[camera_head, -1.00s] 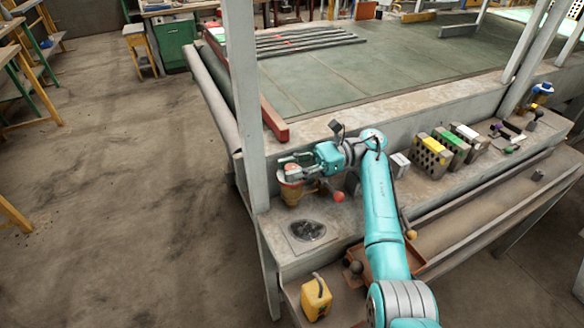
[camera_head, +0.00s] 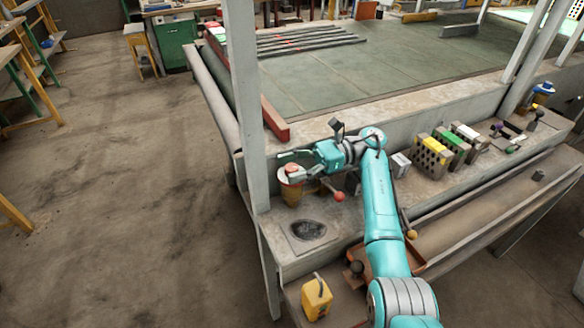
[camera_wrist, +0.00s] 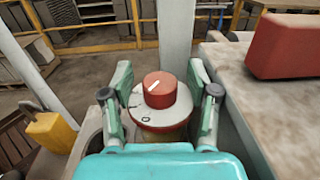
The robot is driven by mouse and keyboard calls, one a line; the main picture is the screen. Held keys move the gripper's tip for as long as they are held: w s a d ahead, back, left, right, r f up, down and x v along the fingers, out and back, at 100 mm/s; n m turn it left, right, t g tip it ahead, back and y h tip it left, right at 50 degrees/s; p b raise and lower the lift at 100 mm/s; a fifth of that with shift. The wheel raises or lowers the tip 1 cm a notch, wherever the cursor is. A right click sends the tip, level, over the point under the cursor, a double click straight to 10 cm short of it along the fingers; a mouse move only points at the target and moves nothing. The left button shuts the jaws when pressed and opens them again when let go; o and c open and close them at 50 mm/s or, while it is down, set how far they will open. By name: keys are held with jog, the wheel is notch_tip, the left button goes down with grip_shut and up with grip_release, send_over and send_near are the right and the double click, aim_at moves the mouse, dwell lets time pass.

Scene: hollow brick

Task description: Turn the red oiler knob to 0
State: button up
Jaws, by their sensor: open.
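The red oiler knob (camera_wrist: 160,92) is a short upright cylinder with a white line on its top. It sits on a pale round dial plate (camera_wrist: 138,112) with a small dark ring-shaped mark on the near side. My gripper (camera_wrist: 160,67) is open, one finger on each side of the knob, with gaps between. In the head view my gripper (camera_head: 287,166) is at the oiler's top (camera_head: 291,191), on the bench's left end; the knob is partly hidden there.
A red-ball lever (camera_head: 339,197) stands right of the oiler. A dark oval recess (camera_head: 308,230) lies in front, and a yellow can (camera_head: 316,298) stands below. Hollow bricks (camera_head: 428,158) line the bench to the right.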

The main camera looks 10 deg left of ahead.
aim_at(292, 167)
notch_tip(292, 167, up, 10)
jog(key=shift+f, duration=0.2)
dwell(0.3)
